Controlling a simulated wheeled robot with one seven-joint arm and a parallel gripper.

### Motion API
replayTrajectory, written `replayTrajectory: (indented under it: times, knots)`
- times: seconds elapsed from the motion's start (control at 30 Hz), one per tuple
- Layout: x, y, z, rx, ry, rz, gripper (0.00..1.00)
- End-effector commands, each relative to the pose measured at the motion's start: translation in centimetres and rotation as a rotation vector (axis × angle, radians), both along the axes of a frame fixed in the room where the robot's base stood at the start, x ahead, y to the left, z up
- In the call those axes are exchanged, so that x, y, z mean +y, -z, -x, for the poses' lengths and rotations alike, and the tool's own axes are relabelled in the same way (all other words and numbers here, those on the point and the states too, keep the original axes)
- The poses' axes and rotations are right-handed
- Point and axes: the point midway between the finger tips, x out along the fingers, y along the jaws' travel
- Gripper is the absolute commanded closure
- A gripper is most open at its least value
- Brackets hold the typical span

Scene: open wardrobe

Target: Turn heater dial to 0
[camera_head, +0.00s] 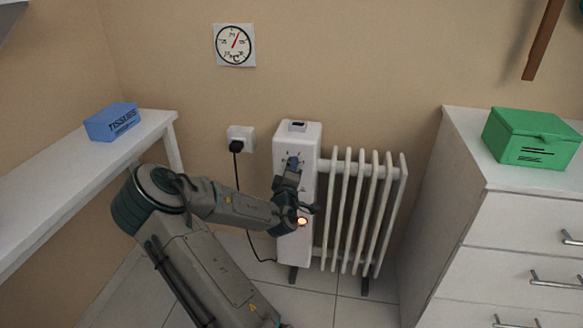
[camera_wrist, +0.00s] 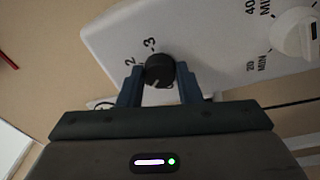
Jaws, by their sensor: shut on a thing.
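The white heater (camera_head: 362,170) stands against the back wall with its control panel on the left end. In the wrist view the black dial (camera_wrist: 160,71) sits on the white panel (camera_wrist: 115,38), with the numbers 2 and 3 visible beside it. A light mark shows on the dial's lower edge; the 0 is not visible. My gripper (camera_wrist: 159,84) has one blue finger on each side of the dial and is shut on it. In the head view my gripper (camera_head: 292,165) is at the upper panel and hides the dial.
A white timer knob (camera_wrist: 292,36) with minute marks is right of the dial. A black plug and cord (camera_head: 237,147) run from the wall socket to the floor. A white drawer unit (camera_head: 510,215) stands right, a white table (camera_head: 70,180) left.

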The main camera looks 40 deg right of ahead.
Motion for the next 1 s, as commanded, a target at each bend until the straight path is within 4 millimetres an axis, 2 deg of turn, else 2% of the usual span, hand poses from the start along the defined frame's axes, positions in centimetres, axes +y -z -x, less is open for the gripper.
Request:
replayTrajectory:
  times: [0.6, 1.0]
  knots:
    - [-0.06, -0.23, 0.17, 0.441, 0.001, 0.371, 0.91]
    - [-0.07, -0.31, 0.17, 0.626, 0.001, 0.531, 0.91]
